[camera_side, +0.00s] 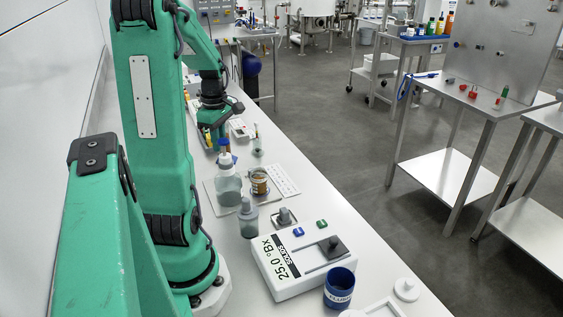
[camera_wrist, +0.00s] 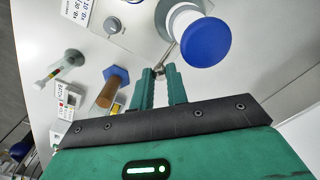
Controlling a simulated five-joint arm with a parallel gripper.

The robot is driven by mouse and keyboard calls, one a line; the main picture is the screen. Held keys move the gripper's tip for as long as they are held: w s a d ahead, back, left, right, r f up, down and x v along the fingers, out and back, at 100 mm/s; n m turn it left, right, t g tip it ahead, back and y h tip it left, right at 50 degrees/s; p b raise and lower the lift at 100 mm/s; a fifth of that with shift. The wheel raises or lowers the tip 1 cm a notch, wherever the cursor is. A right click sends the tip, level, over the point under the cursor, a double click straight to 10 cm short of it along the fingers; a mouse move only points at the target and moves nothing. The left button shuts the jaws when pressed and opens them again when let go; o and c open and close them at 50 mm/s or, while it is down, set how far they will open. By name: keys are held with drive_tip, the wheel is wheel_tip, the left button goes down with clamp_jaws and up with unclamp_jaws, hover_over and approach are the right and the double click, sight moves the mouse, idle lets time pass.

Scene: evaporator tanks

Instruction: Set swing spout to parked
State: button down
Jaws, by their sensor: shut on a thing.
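In the side view my gripper (camera_side: 214,122) is low over the far end of the bench, and its fingertips are too small there to make out. In the wrist view its two green fingers (camera_wrist: 160,74) are close together, tips around a small thin metal piece. That piece (camera_wrist: 167,52) runs up beside a blue-capped bottle (camera_wrist: 203,42). I cannot tell whether this metal piece is the swing spout. No parked mark can be made out in either view.
A bottle (camera_side: 228,185), a jar of amber liquid (camera_side: 259,181), a white meter reading 25.0 °Bx (camera_side: 283,276) and a blue cup (camera_side: 339,290) stand along the bench. In the wrist view a brown cylinder with a blue base (camera_wrist: 108,95) lies left of the fingers.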

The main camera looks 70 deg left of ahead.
idle(0.4)
drive_tip(key=c, duration=1.4)
unclamp_jaws()
drive_tip(key=shift+o, duration=0.2)
drive_tip(key=shift+r, duration=0.15)
drive_tip(key=shift+r, duration=3.8)
drive_tip(key=w+d+r+m+t, duration=0.1)
drive_tip(key=w+d+m, duration=0.2)
drive_tip(key=d+m, duration=0.35)
drive_tip(key=w+d+r+m+t+y, duration=0.1)
drive_tip(key=w+d+m, duration=0.1)
drive_tip(key=d+m, duration=0.5)
drive_tip(key=w+d+r+m+t, duration=0.1)
drive_tip(key=w+d+m+t, duration=0.15)
drive_tip(key=d+m, duration=0.45)
drive_tip(key=s+d+m+t+h, duration=0.1)
drive_tip(key=d+m, duration=0.5)
drive_tip(key=d, duration=0.5)
drive_tip(key=shift+s+f, duration=0.3)
drive_tip(key=shift+f, duration=0.15)
